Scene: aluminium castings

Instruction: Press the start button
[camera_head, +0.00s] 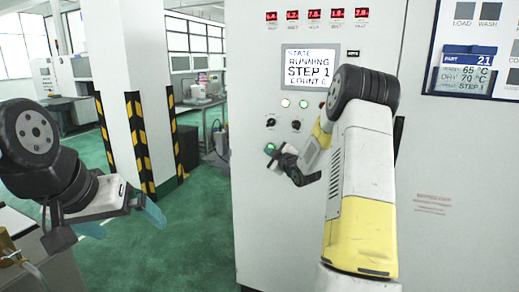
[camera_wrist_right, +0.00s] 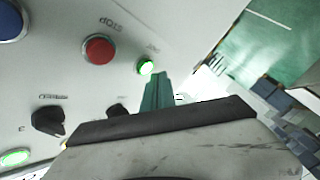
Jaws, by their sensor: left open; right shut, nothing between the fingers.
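The green start button (camera_wrist_right: 146,67) is lit on the grey control cabinet, beside the red STOP button (camera_wrist_right: 98,49) in the right wrist view. It also shows as a green spot in the head view (camera_head: 270,147). My right gripper (camera_wrist_right: 157,88) is shut and empty, its teal fingertips close to the start button. I cannot tell whether they touch it. The cabinet display (camera_head: 311,66) reads STATE RUNNING, STEP 1, COUNT 0. My left gripper (camera_head: 122,222) is open and empty at the left, away from the cabinet.
Black knobs (camera_head: 270,123) and lit lamps (camera_head: 304,104) sit above the button. A blue button (camera_wrist_right: 10,20) lies beyond STOP. A panel (camera_head: 468,72) marked PART 21 hangs at the upper right. A striped pillar (camera_head: 139,135) stands behind my left gripper. Green floor is open between.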

